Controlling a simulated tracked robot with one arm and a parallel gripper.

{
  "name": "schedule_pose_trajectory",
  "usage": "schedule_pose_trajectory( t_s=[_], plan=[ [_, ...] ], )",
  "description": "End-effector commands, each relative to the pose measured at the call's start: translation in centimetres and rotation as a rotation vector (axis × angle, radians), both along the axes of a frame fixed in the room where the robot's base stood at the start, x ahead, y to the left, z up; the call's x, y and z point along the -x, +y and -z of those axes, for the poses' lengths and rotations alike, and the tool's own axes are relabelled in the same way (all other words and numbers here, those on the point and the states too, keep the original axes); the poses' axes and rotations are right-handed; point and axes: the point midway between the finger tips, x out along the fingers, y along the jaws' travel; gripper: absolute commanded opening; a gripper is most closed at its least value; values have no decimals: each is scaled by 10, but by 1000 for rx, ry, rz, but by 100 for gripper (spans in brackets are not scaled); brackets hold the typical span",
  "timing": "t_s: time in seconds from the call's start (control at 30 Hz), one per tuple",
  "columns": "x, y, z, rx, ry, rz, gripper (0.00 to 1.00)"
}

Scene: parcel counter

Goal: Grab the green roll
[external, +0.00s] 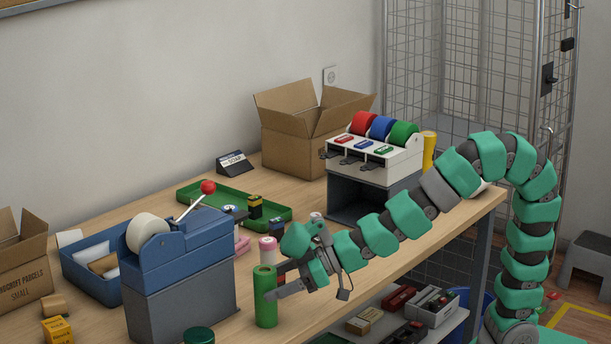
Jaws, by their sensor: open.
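A green roll (265,304) stands upright near the front edge of the wooden counter, to the right of the blue tape machine. My gripper (274,283) is open at the roll's right side, with its fingers pointing left towards it. The fingertips overlap the roll's right edge in the picture. I cannot tell whether they touch it or reach around it. Another green roll (404,133) sits in the white dispenser, beside a blue and a red one.
A pink-and-white roll (268,247) stands close behind the green roll. The blue tape machine (178,262) on its grey stand is close on the left. A dark green round object (199,336) is at the front. A green tray (277,210), the dispenser (372,160) and an open carton (292,140) are farther back.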

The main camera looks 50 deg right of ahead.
Motion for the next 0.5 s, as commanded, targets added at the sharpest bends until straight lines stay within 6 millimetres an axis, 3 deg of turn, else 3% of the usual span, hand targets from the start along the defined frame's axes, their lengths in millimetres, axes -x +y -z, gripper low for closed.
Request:
schedule_pose_trajectory(
  t_s=[0.23,0.5],
  plan=[
    [-18,22,14,0,0,0,68],
    [-23,28,16,0,0,0,68]
  ],
)
